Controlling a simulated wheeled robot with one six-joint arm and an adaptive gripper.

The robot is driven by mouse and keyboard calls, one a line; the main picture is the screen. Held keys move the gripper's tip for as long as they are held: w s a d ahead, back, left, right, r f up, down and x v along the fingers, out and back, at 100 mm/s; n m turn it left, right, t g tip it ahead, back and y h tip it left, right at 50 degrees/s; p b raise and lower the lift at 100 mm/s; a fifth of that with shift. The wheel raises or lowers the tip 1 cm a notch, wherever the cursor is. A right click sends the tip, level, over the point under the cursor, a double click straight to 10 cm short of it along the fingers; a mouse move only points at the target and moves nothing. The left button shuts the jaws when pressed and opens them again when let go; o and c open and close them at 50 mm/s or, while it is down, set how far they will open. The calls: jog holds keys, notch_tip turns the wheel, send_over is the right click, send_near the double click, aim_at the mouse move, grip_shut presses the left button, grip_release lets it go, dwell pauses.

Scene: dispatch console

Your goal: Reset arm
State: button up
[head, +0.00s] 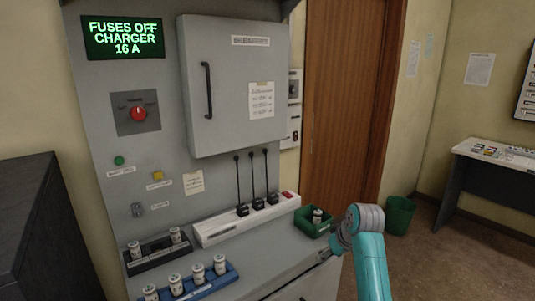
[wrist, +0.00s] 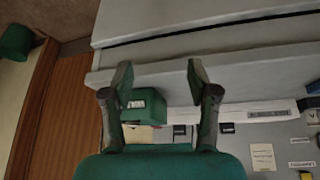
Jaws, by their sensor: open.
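My gripper (wrist: 158,74) is open and empty in the wrist view, its two fingers apart with the grey console edge beyond them. In the head view my teal arm comes in at the lower right and bends beside the console's front edge; the fingers are hard to make out there. The green bin (head: 312,222) on the console holds one white fuse (head: 317,216). It also shows between my fingers in the wrist view (wrist: 146,104), apart from them as far as I can tell.
A black holder (head: 158,254) has two fuses; a blue rack (head: 203,284) has several. A white power strip (head: 246,218) carries black plugs. The grey cabinet (head: 232,90) is shut. The screen (head: 123,38) reads "FUSES OFF CHARGER 16 A". A red knob (head: 138,114) sits below it.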

jog(key=s+f+m+t, duration=0.1)
jog(key=s+f+t, duration=0.1)
jog(key=s+f, duration=0.85)
jog(key=s+f+m+t, duration=0.1)
jog(key=s+f, duration=0.6)
jog(key=f, duration=0.6)
jog(key=s+f+t+h, duration=0.1)
jog(key=s+f, duration=0.2)
jog(key=s, duration=0.7)
jog(key=s+r+m+t+h, duration=0.1)
jog(key=s+r+m+t, duration=0.15)
jog(key=s, duration=1.65)
jog(key=s+r+t, duration=0.3)
jog(key=s+r, duration=1.3)
jog(key=shift+s+a+r, duration=0.15)
jog(key=shift+a+r, duration=0.1)
jog(key=shift+a, duration=0.1)
